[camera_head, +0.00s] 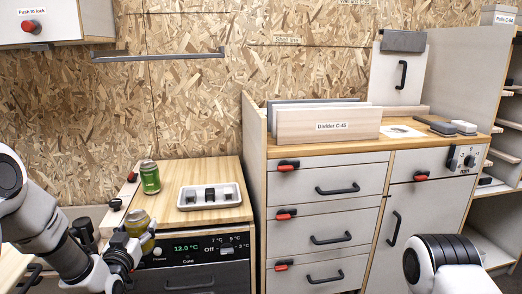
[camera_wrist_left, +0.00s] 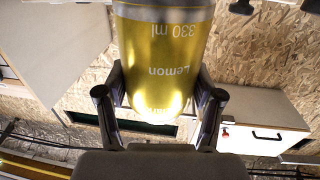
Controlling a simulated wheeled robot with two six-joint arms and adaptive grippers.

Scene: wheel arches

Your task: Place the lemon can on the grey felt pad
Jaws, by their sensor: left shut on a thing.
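The yellow lemon can (camera_wrist_left: 166,55) fills the upper middle of the left wrist view, its "Lemon 330 ml" print upside down there. My left gripper (camera_wrist_left: 161,98) is shut on it, with a finger on each side. In the head view the can (camera_head: 139,224) shows at the lower left, in front of the wooden counter, with my left gripper (camera_head: 128,248) around its lower part. I cannot surely make out the grey felt pad; small dark grey flat pieces (camera_head: 442,129) lie on the right worktop. My right gripper is not in view.
A cooler front with a display (camera_head: 187,247) is below. A divider (camera_head: 328,126) stands on the right worktop. My right arm shows at lower right.

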